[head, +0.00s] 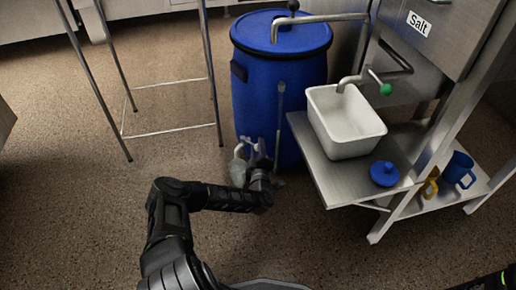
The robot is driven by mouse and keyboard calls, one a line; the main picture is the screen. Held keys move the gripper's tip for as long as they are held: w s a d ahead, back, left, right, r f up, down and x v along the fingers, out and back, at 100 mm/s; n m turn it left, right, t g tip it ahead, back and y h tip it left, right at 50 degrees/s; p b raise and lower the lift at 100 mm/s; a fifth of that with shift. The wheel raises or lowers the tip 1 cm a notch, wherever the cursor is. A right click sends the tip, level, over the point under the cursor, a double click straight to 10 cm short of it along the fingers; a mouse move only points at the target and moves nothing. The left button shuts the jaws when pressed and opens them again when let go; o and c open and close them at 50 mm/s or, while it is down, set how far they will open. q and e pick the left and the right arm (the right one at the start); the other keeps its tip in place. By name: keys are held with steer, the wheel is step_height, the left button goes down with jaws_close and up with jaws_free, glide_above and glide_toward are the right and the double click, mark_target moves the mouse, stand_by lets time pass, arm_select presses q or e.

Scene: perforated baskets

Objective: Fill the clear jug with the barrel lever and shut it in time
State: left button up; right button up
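The blue barrel (264,95) stands on the floor at the top centre. A small pale tap with a lever (250,143) shows low on its front. The clear jug (237,170) is just below and left of this tap, in front of the barrel. My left gripper (258,163) is at the jug's right side, close to the tap. Its fingers are small, dark and partly hidden, so I cannot tell whether they grip the jug or the lever. The water level in the jug is too small to see. Only a bit of my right arm shows at the bottom right corner; its gripper is outside the view.
A grey-blue rod (279,120) stands upright against the barrel. Blue (459,168) and yellow (430,187) mugs sit on a lower shelf.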

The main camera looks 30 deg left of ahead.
arm_select(q)
steer(key=o, duration=0.4)
steer(key=shift+c, duration=0.2)
steer(key=shift+d, duration=0.1)
steer(key=p+v, duration=0.4)
steer(key=v, duration=0.3)
steer(key=shift+s+d, duration=0.2)
steer(key=shift+s, duration=0.1)
